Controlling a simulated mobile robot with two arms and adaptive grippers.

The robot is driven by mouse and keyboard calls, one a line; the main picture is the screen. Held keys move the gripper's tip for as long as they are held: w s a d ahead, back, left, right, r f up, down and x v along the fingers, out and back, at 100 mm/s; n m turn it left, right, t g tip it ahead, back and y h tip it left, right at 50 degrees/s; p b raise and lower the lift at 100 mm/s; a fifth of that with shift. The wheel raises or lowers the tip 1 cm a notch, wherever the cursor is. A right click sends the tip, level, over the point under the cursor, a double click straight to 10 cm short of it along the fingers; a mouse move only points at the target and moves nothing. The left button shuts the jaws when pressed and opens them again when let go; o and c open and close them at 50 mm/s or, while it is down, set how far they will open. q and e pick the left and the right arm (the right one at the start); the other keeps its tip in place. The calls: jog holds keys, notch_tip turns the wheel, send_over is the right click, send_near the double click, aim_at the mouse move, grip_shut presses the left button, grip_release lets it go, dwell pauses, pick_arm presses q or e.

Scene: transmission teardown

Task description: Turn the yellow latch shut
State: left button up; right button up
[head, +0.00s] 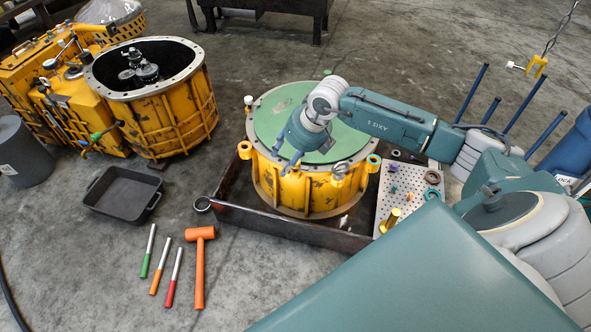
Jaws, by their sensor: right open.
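A yellow drum housing (310,190) with a green round lid (283,108) stands in the dark tray. Fittings sit around its rim, including a yellow one at the left (245,150) and a yellow-orange ring at the right (373,161). I cannot tell for certain which is the yellow latch, or whether it is turned shut. My right gripper (289,161) is open, pointing down at the lid's front edge, between these two fittings. I cannot tell whether its fingertips touch the housing. My left gripper is not in view.
The dark tray (290,232) surrounds the drum; a perforated plate (413,190) with small parts lies at its right. A yellow hook (537,66) hangs at upper right.

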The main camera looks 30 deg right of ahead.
jog(key=d+h+b, duration=0.1)
jog(key=d+h, duration=0.1)
jog(key=d, duration=0.4)
jog(key=b, duration=0.2)
send_near(300, 167)
jog(key=shift+t+h, duration=0.3)
jog(key=w+f, duration=0.1)
jog(key=f, duration=0.1)
jog(key=w+a+f, duration=0.1)
jog(key=w+f, duration=0.1)
jog(key=shift+w+a+f, duration=0.15)
jog(key=shift+w+f, duration=0.1)
jog(key=shift+w, duration=0.05)
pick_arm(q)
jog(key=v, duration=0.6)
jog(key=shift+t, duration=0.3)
pick_arm(e)
jog(key=shift+w+f+n, duration=0.3)
jog(key=shift+f, duration=0.4)
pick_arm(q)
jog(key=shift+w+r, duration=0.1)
pick_arm(e)
jog(key=shift+c, duration=0.3)
jog(key=shift+r, duration=0.1)
jog(key=c, duration=1)
